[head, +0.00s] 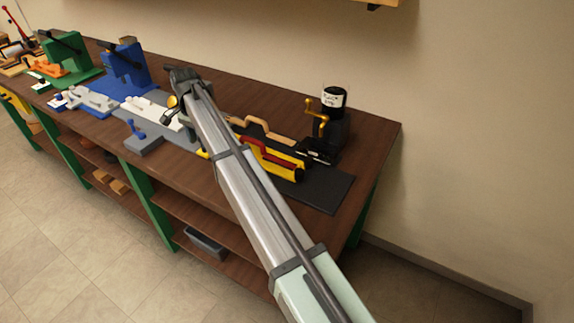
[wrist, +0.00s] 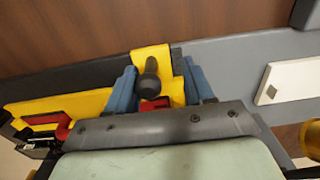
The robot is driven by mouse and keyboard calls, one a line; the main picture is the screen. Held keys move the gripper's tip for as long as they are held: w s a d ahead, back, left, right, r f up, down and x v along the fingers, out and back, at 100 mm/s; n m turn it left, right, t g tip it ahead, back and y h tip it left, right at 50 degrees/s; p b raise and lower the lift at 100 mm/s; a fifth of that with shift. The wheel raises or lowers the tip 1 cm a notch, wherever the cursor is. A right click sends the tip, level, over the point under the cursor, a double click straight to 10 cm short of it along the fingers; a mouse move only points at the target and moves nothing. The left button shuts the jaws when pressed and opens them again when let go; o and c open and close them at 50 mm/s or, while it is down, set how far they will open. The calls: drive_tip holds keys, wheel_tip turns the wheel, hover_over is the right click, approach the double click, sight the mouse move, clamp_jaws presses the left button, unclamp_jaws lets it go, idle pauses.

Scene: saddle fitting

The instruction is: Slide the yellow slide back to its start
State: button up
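The yellow slide (wrist: 160,62) shows in the wrist view as a yellow bracket with a dark round knob (wrist: 149,85) standing up from it. A longer yellow body (wrist: 90,103) with red parts runs to the left. In the head view, the yellow body with its red part (head: 270,158) shows right of my arm, and a small yellow end shows left of it. My gripper (wrist: 161,86) has its two blue fingers apart, one on each side of the knob, with gaps between them and the knob. In the head view my arm hides the fingers.
A black stand with a yellow crank (head: 318,112) is at the bench's right end. A white plate (head: 153,110) on a grey base, a blue press (head: 125,62) and a green press (head: 65,52) stand to the left. The dark mat (head: 325,187) is bare at the right front.

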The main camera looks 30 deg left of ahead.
drive_tip(key=shift+d+r, duration=0.1)
idle(0.3)
drive_tip(key=shift+r, duration=2.9)
